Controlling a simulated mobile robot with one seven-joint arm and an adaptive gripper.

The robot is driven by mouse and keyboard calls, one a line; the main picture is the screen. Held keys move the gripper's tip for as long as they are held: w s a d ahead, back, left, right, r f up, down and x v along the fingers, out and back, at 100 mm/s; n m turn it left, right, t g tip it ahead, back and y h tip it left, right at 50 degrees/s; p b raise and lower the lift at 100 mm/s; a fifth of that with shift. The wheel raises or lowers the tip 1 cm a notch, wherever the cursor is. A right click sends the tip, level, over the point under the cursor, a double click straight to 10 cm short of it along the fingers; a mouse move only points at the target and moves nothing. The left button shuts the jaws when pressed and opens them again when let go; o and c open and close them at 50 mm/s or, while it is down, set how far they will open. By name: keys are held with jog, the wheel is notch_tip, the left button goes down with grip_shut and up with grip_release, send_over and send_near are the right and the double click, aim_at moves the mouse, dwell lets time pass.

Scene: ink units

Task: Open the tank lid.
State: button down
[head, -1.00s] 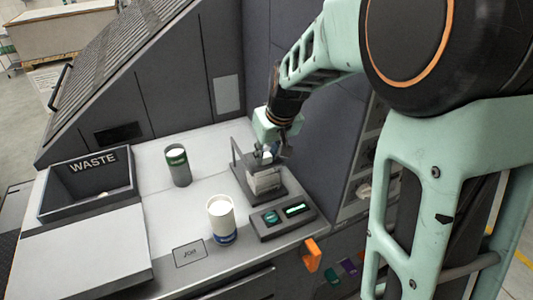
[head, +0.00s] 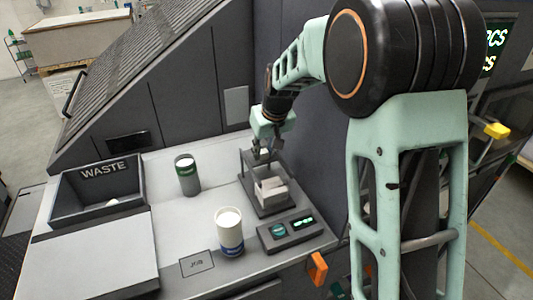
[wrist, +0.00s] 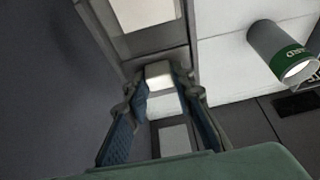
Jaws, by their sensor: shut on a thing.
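The tank (head: 272,188) is a pale, box-like body in a dark grey frame (head: 267,212) on the worktop, near the wall. My gripper (head: 262,157) is at the back edge of the tank, pointing down. In the wrist view my gripper (wrist: 158,82) is shut on a small pale block (wrist: 159,70), which looks like the lid's grip. A pale surface in a grey frame (wrist: 183,52) lies just beyond the fingertips. The lid's outline is too small in the head view to tell its exact angle.
A green-labelled canister (head: 187,175) stands left of the frame; it also shows in the wrist view (wrist: 280,52). A blue-labelled canister (head: 229,232) stands in front. A control box (head: 290,232) sits right of it. The waste bin (head: 100,185) is at the left.

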jog(key=c, duration=1.6)
grip_release()
jog(key=v, duration=1.2)
jog(key=shift+s, duration=0.1)
